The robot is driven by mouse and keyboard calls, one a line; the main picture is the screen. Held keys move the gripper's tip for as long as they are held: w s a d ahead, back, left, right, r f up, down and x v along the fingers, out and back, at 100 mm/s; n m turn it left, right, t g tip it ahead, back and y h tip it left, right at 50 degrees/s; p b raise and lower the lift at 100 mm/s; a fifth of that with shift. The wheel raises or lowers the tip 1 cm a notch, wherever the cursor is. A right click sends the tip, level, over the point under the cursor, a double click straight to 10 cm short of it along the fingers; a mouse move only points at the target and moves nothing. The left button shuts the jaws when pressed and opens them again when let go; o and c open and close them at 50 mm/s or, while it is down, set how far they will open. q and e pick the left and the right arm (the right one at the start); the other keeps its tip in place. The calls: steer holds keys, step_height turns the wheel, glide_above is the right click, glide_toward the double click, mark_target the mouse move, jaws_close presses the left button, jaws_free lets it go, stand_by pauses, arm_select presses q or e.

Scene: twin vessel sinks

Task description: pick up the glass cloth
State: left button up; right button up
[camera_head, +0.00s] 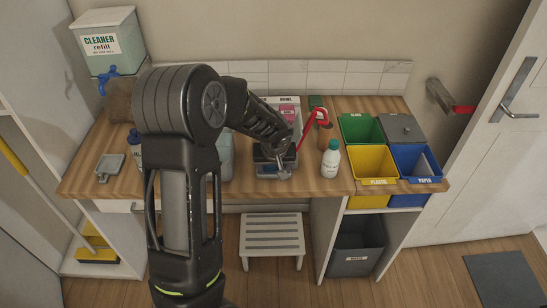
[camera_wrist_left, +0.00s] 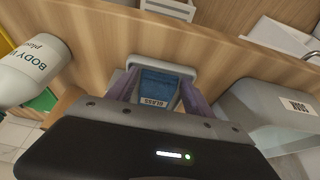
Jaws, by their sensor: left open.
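The glass cloth (camera_wrist_left: 158,86) is a dark blue folded piece with a white label in the left wrist view. It sits in a small pale holder (camera_wrist_left: 168,66) near the counter's front edge. My left gripper (camera_wrist_left: 157,92) is open, with one purple-grey finger on each side of the cloth. I cannot tell whether the fingers touch it. In the head view, my left gripper (camera_head: 280,163) is over the holder, and my arm and gripper hide most of the cloth there. My right gripper is not in view.
A white bottle with a teal cap (camera_head: 330,160) stands right of the gripper. A grey bin labelled SOAK (camera_wrist_left: 268,108) is on the other side. A red curved thing (camera_head: 312,122) rises close by. Coloured bins (camera_head: 372,160) stand farther right.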

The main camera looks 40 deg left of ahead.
arm_select(q)
steer(key=shift+c, duration=0.6)
steer(key=c, duration=0.9)
